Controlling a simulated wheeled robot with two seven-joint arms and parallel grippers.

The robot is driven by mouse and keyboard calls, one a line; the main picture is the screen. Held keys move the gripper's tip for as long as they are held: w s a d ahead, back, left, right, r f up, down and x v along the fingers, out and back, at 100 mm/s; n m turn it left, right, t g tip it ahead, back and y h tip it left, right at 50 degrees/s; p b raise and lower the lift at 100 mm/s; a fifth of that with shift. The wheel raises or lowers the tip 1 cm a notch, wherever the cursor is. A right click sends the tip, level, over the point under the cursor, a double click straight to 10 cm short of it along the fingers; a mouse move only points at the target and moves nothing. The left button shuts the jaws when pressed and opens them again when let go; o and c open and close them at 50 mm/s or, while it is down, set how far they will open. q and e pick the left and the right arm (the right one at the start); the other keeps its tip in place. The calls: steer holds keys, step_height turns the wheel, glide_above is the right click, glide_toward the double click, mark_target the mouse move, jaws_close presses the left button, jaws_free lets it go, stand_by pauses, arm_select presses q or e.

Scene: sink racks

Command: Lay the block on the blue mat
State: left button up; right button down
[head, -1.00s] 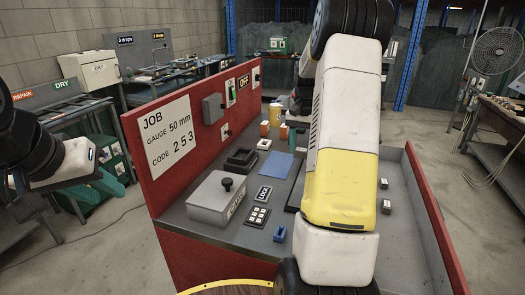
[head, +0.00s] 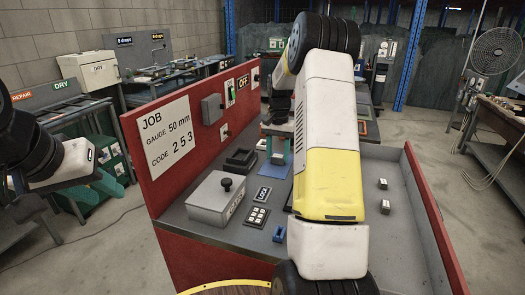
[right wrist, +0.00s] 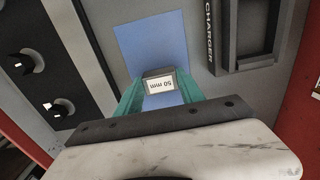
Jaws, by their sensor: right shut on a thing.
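A grey block (right wrist: 158,83) with a white "50 mm" label is between the teal fingers of my right gripper (right wrist: 160,97) in the right wrist view. The gripper is shut on it. The blue mat (right wrist: 152,42) lies under and beyond the block there; whether the block touches it, I cannot tell. In the head view my right gripper (head: 278,157) is over the mat (head: 270,171), partly covering it. My left gripper (head: 108,187) is at the far left, away from the bench; its opening is unclear.
A black charger tray (right wrist: 250,45) is beside the mat. On the bench are a grey box with a knob (head: 215,200), a keypad (head: 257,217) and a small blue holder (head: 279,233). A red panel (head: 150,120) borders the bench. Two small pieces lie at right.

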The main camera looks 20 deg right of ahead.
steer(key=c, duration=0.7)
jaws_free()
steer(key=shift+f, duration=0.1)
